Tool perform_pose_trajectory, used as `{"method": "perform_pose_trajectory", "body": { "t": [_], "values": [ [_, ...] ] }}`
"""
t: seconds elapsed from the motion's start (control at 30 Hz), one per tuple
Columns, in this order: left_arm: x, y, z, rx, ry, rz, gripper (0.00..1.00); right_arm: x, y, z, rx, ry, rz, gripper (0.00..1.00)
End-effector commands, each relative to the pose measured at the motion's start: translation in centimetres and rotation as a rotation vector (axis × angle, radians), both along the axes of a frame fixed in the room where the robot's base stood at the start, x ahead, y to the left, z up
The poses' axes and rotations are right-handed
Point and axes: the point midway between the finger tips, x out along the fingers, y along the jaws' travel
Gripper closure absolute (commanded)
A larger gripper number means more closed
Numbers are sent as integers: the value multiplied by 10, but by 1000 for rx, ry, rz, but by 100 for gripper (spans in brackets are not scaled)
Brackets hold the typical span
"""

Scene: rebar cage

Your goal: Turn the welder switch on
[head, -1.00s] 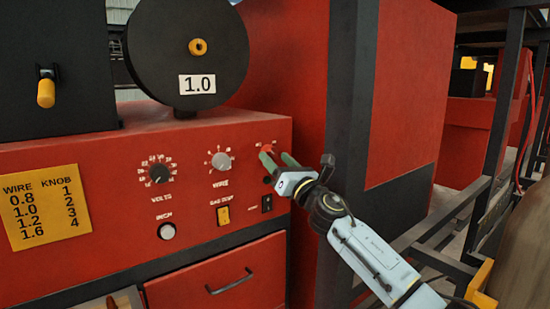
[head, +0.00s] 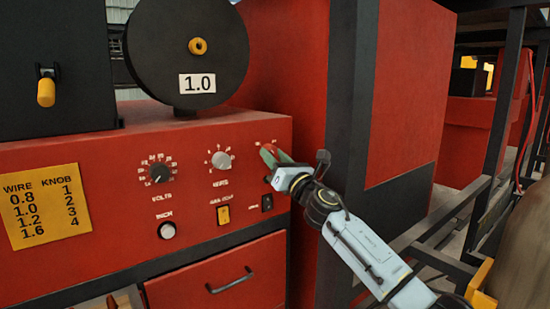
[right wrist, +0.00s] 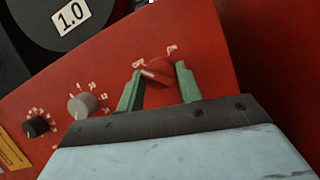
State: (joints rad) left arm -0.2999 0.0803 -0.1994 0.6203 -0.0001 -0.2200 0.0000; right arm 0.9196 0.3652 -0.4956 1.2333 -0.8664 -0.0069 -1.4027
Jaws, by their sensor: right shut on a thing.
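The welder (head: 120,153) is a red box with a control panel. Its red rotary switch (right wrist: 157,71) sits at the panel's upper right, with labels that look like OFF and ON above it in the right wrist view. My right gripper (head: 269,154) is at the switch, its green fingers shut on it from both sides. The fingers also show in the right wrist view (right wrist: 160,82). The switch's pointer line lies toward the left, OFF side. In the head view the fingers mostly hide the switch. My left gripper is not in view.
On the panel are a black volts knob (head: 159,173), a grey wire knob (head: 222,160), a white inch button (head: 167,230), a yellow switch (head: 223,214) and a black switch (head: 267,203). A black spool (head: 187,60) stands on top. A dark post (head: 345,150) is close right.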

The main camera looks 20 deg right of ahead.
Motion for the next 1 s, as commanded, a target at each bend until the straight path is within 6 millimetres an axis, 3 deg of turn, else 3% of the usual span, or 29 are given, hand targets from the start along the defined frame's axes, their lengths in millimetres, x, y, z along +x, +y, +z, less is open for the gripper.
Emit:
{"method": "perform_pose_trajectory", "body": {
  "t": [0.37, 1.0],
  "values": [
    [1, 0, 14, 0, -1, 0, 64, -1, 2, 2, 144, 52, 1, 87],
    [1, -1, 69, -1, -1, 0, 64, -2, 6, 5, 703, 257, 2, 88]
  ]
}}
